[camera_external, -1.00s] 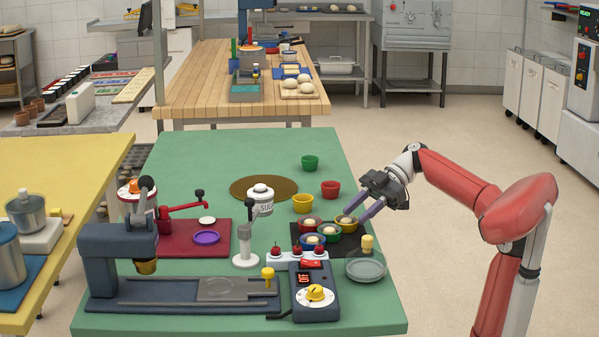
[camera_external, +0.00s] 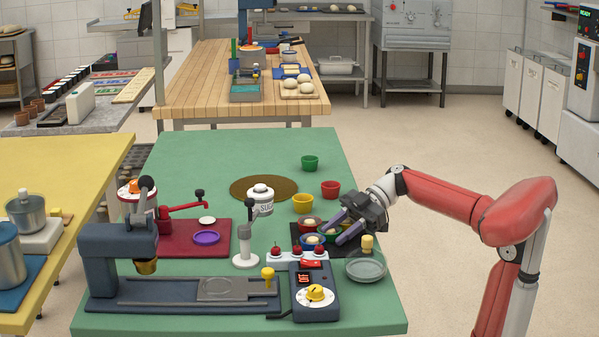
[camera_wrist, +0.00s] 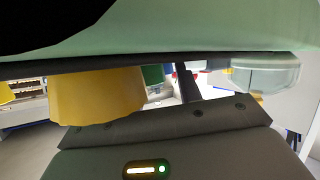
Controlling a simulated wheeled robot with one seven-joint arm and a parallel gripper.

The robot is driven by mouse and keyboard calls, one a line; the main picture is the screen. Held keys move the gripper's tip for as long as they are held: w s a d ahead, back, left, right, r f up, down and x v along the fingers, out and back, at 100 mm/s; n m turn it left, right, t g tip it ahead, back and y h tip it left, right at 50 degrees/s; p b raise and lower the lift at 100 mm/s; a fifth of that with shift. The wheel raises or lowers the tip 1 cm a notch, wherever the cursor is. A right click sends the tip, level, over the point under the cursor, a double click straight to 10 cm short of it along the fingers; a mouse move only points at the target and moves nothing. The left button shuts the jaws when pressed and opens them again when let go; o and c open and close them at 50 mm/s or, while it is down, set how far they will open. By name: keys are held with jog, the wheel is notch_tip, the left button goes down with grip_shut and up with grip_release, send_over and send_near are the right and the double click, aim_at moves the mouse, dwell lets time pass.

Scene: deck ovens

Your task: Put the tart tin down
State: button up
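Several small tart tins with pale filling stand on a dark mat (camera_external: 296,236) on the green table. A red tin (camera_external: 305,224) and a blue tin (camera_external: 313,246) stand side by side. A green tin (camera_external: 326,239) is partly covered by my fingers. My gripper (camera_external: 332,236) is low over the mat, its purple fingers apart, with the tips by the green tin. A yellow tin (camera_wrist: 97,95) shows large and close in the wrist view, beside a dark finger (camera_wrist: 188,82). In the external view my gripper hides where it stands. I see no tin lifted off the mat.
Empty green (camera_external: 309,163), red (camera_external: 330,188) and yellow (camera_external: 302,204) tins stand behind the mat. The table's right rear is clear.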

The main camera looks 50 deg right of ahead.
grip_shut()
dwell(0.3)
